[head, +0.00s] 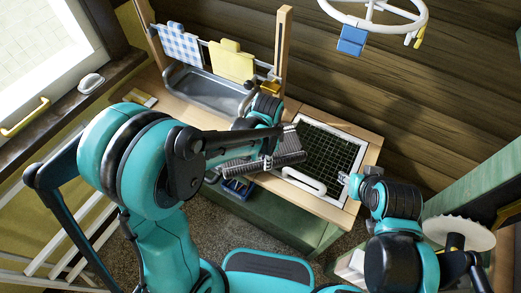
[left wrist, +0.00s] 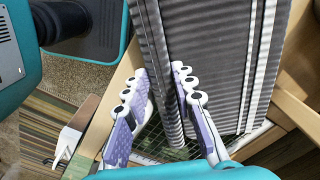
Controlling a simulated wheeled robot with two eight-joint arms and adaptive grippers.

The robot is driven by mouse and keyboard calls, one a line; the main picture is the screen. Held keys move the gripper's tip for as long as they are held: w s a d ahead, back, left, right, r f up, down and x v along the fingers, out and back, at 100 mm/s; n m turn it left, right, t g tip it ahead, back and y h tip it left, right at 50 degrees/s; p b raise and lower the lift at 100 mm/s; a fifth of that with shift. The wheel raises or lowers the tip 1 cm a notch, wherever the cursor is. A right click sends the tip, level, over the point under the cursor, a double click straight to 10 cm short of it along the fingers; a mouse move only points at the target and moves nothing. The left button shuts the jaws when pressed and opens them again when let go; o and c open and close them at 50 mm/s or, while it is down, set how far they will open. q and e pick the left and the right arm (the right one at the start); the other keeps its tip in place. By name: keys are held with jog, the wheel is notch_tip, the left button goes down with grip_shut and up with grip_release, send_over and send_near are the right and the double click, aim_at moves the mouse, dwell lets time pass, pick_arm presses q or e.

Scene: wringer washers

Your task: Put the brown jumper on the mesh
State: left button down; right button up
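The mesh (head: 333,148) is a dark grid in a white frame set into the wooden counter, and it also shows in the left wrist view (left wrist: 150,141). A grey-brown ribbed slab, apparently the brown jumper (head: 240,167), is at my left gripper (head: 267,160), beside the mesh's left edge.
A metal sink (head: 207,92) lies left of the mesh. Behind it a blue checked garment (head: 180,45) and a yellow one (head: 231,62) hang on a rail with a wooden post (head: 282,45). A white ring (head: 405,27) with a blue piece (head: 352,38) hangs above.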

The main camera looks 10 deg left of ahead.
pick_arm(q)
jog(key=shift+r, duration=0.15)
jog(key=shift+r+p, duration=0.4)
jog(key=shift+r, duration=0.2)
notch_tip(320, 180, up, 3)
jog(key=shift+f+p, duration=0.1)
jog(key=shift+p, duration=0.6)
jog(key=s+d+r+p, duration=0.1)
jog(key=s+d+r, duration=0.1)
jog(key=d, duration=0.3)
jog(key=s+d+r+p, duration=0.2)
jog(key=d+r, duration=0.2)
jog(key=d, duration=0.2)
jog(key=shift+s+r, duration=0.3)
jog(key=shift+r, duration=0.05)
